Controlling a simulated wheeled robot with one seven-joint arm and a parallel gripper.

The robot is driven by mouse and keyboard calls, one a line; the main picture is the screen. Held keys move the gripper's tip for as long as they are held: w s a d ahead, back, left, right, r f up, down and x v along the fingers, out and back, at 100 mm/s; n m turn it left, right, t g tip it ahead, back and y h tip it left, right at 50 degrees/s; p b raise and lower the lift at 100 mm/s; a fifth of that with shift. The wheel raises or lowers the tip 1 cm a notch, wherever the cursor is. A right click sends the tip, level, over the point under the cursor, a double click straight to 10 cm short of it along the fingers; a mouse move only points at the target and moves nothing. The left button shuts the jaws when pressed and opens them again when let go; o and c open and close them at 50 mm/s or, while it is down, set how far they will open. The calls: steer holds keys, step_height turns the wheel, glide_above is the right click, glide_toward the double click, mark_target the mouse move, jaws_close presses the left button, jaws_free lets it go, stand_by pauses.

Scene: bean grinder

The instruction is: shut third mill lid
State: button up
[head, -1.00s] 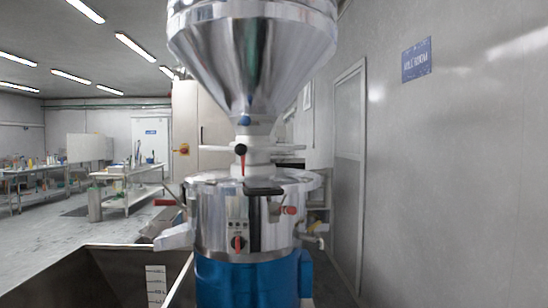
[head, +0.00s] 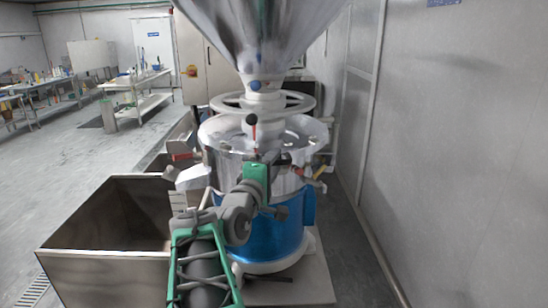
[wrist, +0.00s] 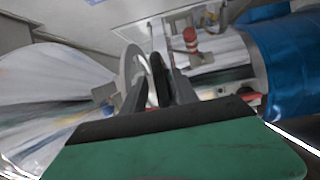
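One mill shows in the head view: a shiny steel drum (head: 222,165) on a blue lower body (head: 268,235), under a large steel hopper (head: 265,30). Its round steel top (head: 222,130) looks flat and seated; I cannot make out a separate lid or its angle. A lever with a black knob (head: 252,119) stands above it. My gripper (head: 267,160) is at the drum's front upper edge. In the wrist view, my gripper's fingers (wrist: 157,95) look apart, with a dark oval part (wrist: 160,78) between or behind them. Whether they touch it is unclear.
An open steel bin (head: 105,265) stands left of the mill. A pale handwheel (head: 293,101) sits under the hopper. A grey wall (head: 460,170) runs close along the right. Benches (head: 140,83) stand far left, with open floor (head: 70,165) before them.

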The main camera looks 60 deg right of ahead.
steer(key=shift+d, duration=0.25)
steer(key=shift+c, duration=0.6)
jaws_close()
stand_by(0.7)
